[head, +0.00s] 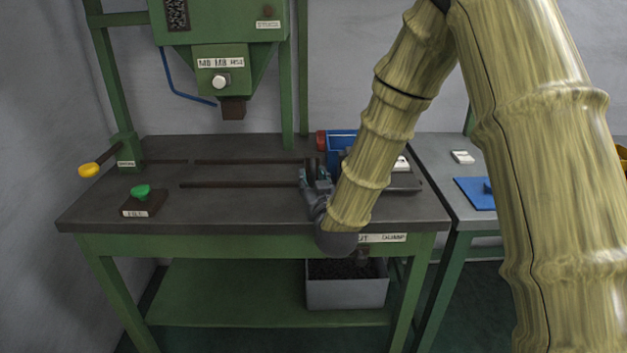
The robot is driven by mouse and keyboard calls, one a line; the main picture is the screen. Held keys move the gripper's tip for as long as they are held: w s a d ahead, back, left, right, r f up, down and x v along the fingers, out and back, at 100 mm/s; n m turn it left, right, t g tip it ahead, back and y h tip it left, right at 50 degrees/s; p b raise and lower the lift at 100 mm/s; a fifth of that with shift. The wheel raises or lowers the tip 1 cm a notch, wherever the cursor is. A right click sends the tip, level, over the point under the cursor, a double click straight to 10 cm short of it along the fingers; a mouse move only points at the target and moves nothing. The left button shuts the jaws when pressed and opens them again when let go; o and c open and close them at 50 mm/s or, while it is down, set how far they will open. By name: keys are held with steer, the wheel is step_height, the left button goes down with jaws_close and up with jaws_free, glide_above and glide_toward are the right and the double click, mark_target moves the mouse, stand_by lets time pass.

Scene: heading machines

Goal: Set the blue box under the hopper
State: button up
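The blue box (341,138) stands on the dark table top, right of centre, partly hidden behind my gripper and arm. The green hopper (223,30) is mounted above the left-middle of the table, with a brown spout (233,109) pointing down. The table under the spout is bare apart from the rails. My gripper (314,168) is low over the table, at the front left of the blue box. Its fingers overlap the box's left side in the view. I cannot tell whether they touch or grip it.
Two dark rails (240,185) run along the table top. A green button (141,191) on a block and a yellow-knobbed lever (89,170) are at the left. A red round part (321,140) is beside the box. A grey bin (346,292) sits below.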

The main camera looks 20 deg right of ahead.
jaws_close()
steer(key=shift+a, duration=0.15)
